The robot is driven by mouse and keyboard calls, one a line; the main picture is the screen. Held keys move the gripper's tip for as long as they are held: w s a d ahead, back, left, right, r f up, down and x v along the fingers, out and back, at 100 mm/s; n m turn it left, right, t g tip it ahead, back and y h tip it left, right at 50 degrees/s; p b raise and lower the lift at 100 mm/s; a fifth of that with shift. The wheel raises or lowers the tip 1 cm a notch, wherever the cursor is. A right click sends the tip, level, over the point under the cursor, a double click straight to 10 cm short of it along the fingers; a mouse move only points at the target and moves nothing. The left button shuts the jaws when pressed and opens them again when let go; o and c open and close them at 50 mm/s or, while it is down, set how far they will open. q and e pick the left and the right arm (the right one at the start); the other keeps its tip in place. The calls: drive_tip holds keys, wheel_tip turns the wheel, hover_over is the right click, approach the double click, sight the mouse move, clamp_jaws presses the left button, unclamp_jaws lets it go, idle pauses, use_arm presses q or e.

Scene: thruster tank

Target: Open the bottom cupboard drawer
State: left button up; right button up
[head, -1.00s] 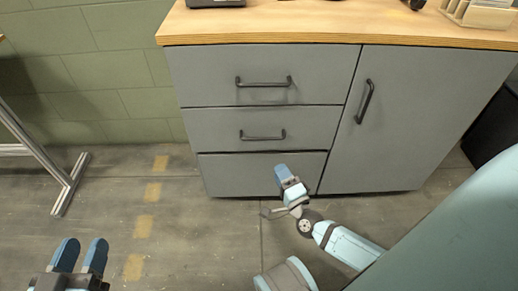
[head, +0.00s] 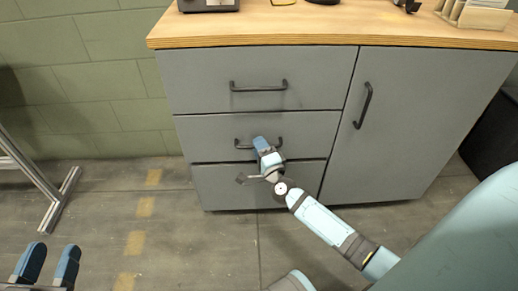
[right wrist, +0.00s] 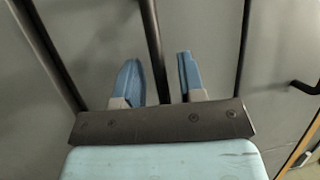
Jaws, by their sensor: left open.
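My right gripper (head: 260,145) is open in front of the middle drawer's dark handle (head: 240,144). In the right wrist view, a dark bar (right wrist: 153,45), which looks like that handle, runs between its two spread blue fingers (right wrist: 160,80). Contact cannot be told. My left gripper (head: 48,265) is open and empty, low at the left above the floor.
The top drawer has a dark handle (head: 258,87). A door with an upright handle (head: 364,105) is to the right. The wooden top (head: 330,30) holds several items. A metal stand (head: 50,195) is at left, a black bin (head: 492,135) at right. Floor before the drawers is clear.

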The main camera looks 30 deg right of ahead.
drive_tip(key=shift+w+r, duration=0.1)
drive_tip(key=shift+w, duration=0.1)
clamp_jaws()
drive_tip(key=shift+s, duration=0.15)
